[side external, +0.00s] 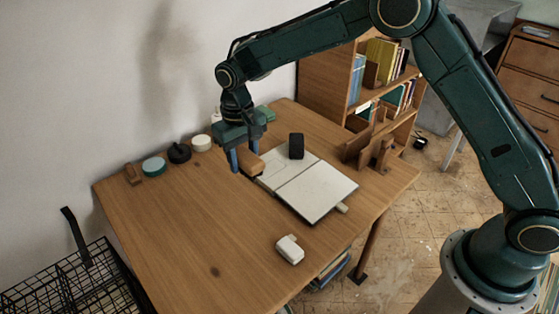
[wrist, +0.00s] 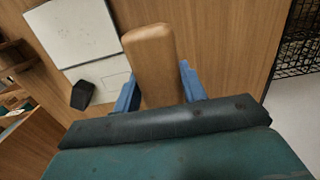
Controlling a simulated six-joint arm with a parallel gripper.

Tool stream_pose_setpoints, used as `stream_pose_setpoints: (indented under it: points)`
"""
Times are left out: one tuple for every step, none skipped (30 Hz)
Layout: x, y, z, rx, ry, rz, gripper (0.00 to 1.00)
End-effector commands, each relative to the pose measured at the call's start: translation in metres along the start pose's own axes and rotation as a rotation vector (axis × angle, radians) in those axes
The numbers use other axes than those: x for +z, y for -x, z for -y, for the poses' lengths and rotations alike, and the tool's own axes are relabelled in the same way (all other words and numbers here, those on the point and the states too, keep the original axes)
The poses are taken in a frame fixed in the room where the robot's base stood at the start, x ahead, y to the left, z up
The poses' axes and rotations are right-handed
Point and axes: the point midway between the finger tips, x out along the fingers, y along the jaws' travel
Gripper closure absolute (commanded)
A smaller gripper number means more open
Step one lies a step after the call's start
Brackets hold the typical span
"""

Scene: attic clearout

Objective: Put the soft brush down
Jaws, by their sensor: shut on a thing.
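The soft brush (side external: 252,165) shows as a tan wooden, rounded piece between my gripper's fingers. In the wrist view its wooden top (wrist: 150,58) points away from the palm, and I see no bristles. My gripper (side external: 244,158) is shut on it, with a blue finger on each side. My gripper (wrist: 157,82) holds it over the wooden table (side external: 190,245), beside the left edge of an open book (side external: 318,188). I cannot tell whether the brush touches the table or book.
A black block (side external: 296,146) stands by the book's far edge. A white object (side external: 290,249) lies near the front. Small round items, including a white one (side external: 201,143), line the wall side. A wooden stand (side external: 370,150) is at right. The table's left front is clear.

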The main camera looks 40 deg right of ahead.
Motion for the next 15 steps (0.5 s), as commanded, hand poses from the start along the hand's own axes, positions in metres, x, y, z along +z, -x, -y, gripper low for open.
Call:
stream_pose_setpoints:
  points:
    - [0.001,-0.010,-0.001,0.002,0.000,0.005,0.80]
    - [0.000,-0.015,0.000,0.002,0.000,0.004,0.80]
    - [0.000,-0.022,0.000,0.002,0.000,0.004,0.80]
    - [0.000,-0.028,0.000,0.002,0.000,0.005,0.80]
    - [0.000,-0.034,-0.001,0.002,0.000,0.004,0.80]
    - [0.000,-0.042,-0.001,0.002,0.000,0.005,0.80]
    - [-0.001,-0.048,-0.001,0.002,0.000,0.004,0.80]
    - [-0.001,-0.053,-0.001,0.002,0.000,0.005,0.80]
    - [-0.001,-0.061,-0.001,0.002,0.000,0.004,0.80]
    - [-0.001,-0.067,-0.001,0.002,0.000,0.005,0.80]
    - [-0.001,-0.072,-0.001,0.002,0.000,0.005,0.80]
    - [-0.002,-0.080,0.000,0.002,0.000,0.004,0.80]
    - [-0.002,-0.086,-0.001,0.002,0.000,0.005,0.80]
    - [-0.002,-0.091,-0.001,0.002,0.000,0.004,0.80]
    - [-0.002,-0.099,-0.001,0.002,0.000,0.004,0.80]
